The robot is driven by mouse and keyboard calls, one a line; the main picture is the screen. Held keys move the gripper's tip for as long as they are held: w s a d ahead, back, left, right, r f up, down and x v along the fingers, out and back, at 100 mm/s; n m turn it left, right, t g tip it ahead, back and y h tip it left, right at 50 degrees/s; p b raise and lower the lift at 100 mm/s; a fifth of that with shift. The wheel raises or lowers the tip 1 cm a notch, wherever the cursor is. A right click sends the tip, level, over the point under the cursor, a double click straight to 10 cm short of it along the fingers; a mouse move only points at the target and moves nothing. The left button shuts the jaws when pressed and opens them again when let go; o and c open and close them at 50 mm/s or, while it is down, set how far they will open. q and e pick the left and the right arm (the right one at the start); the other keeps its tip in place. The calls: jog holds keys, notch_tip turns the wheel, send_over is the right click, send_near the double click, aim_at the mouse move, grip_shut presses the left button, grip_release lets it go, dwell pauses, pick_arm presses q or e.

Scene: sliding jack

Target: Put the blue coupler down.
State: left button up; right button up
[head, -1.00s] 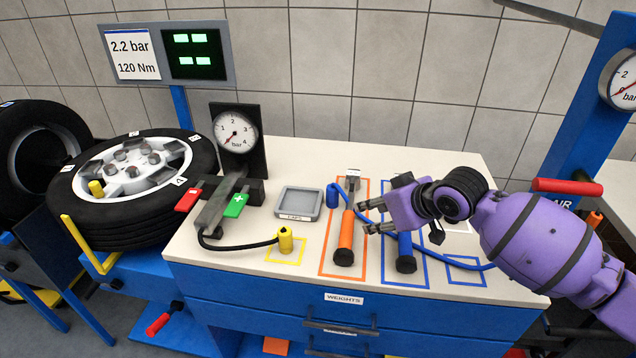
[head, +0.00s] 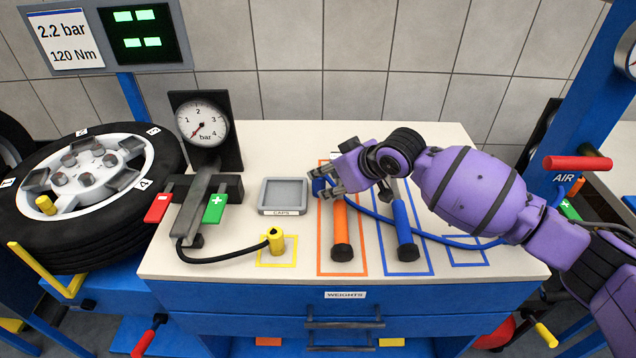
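The blue coupler (head: 318,183) is at the end of the blue air hose (head: 440,238), just left of the orange-handled tool (head: 341,230). My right gripper (head: 328,184), on the purple arm, reaches in from the right with its fingertips at the coupler. The fingers partly cover the coupler. I cannot tell whether they grip it or only stand around or beside it. A small blue outlined square (head: 466,264) on the bench top at the right is empty, with the hose running by it. My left gripper is not in view.
A blue-handled tool (head: 404,228) lies right of the orange one. A grey caps tray (head: 283,194), a yellow coupler (head: 276,240) and a pressure gauge (head: 203,121) stand to the left. The tyre (head: 85,190) is at the far left. The bench's front strip is clear.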

aim_at(323, 178)
jog(key=x, duration=0.5)
jog(key=shift+r, duration=0.1)
grip_shut()
jog(key=shift+r, duration=0.15)
